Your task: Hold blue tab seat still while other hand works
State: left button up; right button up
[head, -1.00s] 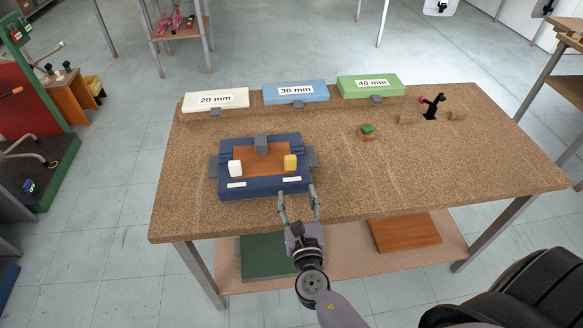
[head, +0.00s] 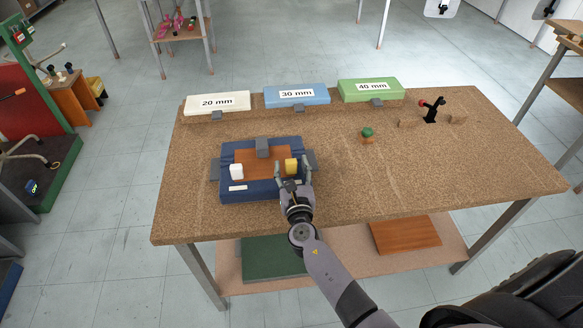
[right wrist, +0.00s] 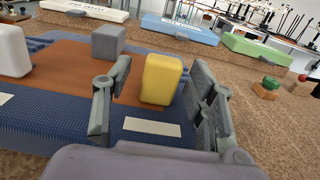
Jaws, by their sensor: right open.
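The blue seat (head: 208,195) lies on the cork-topped table, with a wooden panel in its middle and grey tabs at its edges. It also shows in the right wrist view (right wrist: 60,140). A yellow block (head: 291,166) stands at its right, a white block (head: 236,171) at its left, and a grey block (head: 262,147) at its back. My right gripper (head: 292,172) is open over the seat's front right corner. In the right wrist view its fingers (right wrist: 160,70) stand on either side of the yellow block (right wrist: 161,80), with gaps visible. My left gripper is out of view.
Labelled boxes line the table's back: white 20 mm (head: 217,103), blue 30 mm (head: 297,95), green 40 mm (head: 371,90). A small green-topped piece (head: 367,134) and a black upright fixture (head: 432,110) are to the right. The table's right front is clear.

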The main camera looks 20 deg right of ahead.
jog(key=shift+c, duration=0.3)
grip_shut()
dwell(1.4)
